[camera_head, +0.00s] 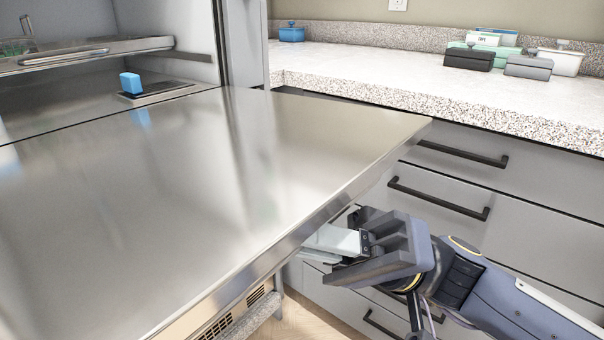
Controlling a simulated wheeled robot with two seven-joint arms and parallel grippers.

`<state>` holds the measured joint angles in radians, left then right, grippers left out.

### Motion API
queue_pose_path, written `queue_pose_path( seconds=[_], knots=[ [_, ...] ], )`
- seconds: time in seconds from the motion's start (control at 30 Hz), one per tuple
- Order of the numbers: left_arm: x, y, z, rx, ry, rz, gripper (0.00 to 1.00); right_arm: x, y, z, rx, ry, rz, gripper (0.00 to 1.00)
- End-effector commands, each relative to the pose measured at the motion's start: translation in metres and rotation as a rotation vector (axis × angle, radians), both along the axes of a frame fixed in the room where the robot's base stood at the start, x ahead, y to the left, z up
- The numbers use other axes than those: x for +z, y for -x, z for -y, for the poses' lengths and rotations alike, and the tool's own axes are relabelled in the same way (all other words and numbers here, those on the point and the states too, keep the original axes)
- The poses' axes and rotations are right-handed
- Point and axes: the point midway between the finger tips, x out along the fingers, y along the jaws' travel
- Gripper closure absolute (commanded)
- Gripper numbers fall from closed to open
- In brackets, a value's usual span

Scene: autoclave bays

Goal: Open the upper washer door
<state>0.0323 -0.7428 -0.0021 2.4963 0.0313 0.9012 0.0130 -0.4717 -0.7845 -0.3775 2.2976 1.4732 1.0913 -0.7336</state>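The upper washer door (200,190) is a large brushed-steel panel. It lies folded down, about level, in front of the open chamber (180,65), and its hinge-side seam runs along the back left. My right gripper (335,242) is at the door's right edge, slightly below its top surface. A pale metal piece sits by its dark jaws. I cannot tell whether this is part of the gripper or of the door, nor whether the jaws are open or touching the door. My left gripper is not in view.
Inside the chamber are a metal rack (90,52) and a small blue object (131,83). A speckled counter (400,80) at right holds several lidded boxes, including a dark one (468,58). Grey drawers (540,190) with dark bar handles are below, close to my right arm.

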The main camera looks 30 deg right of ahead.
Motion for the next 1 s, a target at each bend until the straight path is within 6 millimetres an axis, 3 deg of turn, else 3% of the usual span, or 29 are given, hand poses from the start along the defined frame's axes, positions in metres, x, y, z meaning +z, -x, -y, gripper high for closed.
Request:
queue_pose_path(
  seconds=[0.17,0.3,0.33,0.4,0.67,1.0],
  knots=[
    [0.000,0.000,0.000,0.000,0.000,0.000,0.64,-0.018,-0.002,0.000,0.001,-0.002,-0.004,1.00],
    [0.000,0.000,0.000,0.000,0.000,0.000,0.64,-0.016,-0.002,0.000,-0.001,-0.001,-0.002,1.00],
    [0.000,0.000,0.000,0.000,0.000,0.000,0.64,-0.016,-0.002,0.000,-0.001,-0.001,-0.002,0.88],
    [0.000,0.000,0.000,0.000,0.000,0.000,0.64,-0.016,-0.002,0.000,-0.001,-0.001,-0.002,0.79],
    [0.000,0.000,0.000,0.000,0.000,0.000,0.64,-0.017,-0.001,0.002,-0.001,-0.001,0.000,0.78],
    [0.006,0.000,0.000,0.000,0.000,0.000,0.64,-0.039,0.013,0.044,-0.005,-0.004,0.001,0.78]
  ],
)
